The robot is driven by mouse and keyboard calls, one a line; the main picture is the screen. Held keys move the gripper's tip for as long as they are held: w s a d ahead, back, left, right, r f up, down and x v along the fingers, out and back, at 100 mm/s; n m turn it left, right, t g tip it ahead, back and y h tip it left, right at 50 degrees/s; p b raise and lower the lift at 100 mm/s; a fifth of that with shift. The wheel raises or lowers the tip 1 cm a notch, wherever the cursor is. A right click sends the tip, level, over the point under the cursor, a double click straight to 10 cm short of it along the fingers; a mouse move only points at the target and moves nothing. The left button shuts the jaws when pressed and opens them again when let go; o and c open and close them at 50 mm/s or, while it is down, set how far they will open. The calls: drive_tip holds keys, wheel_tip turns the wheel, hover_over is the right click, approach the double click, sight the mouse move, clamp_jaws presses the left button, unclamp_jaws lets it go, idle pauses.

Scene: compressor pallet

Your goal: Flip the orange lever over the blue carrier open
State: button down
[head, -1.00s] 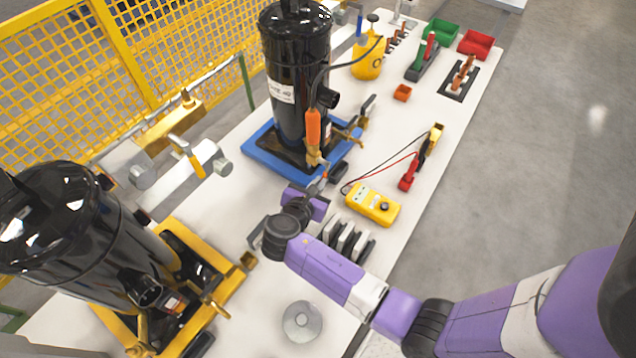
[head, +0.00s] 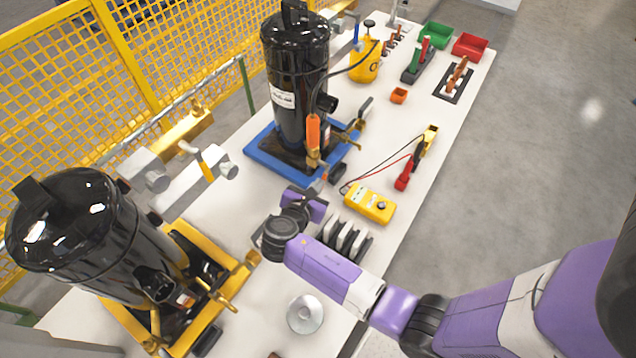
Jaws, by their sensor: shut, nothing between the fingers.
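The blue carrier (head: 262,152) lies on the white table and bears a black compressor (head: 297,75). The orange lever (head: 313,132) stands upright at the carrier's near side, in front of the compressor, on a brass-coloured clamp. My gripper (head: 322,184) is just below and in front of that clamp, close to the lever's base. Its fingers are shut and look empty. The fingertips are small here, and I cannot tell whether they touch the clamp.
A yellow carrier (head: 187,342) with a second black compressor (head: 88,235) stands at the lower left. A yellow multimeter (head: 369,204) and a dark rack (head: 345,238) lie right of my gripper. A metal disc (head: 304,314) lies near the front. Yellow fencing (head: 60,80) runs behind.

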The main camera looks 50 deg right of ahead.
drive_tip(key=b+v, duration=0.1)
drive_tip(key=v, duration=1)
drive_tip(key=shift+a, duration=0.2)
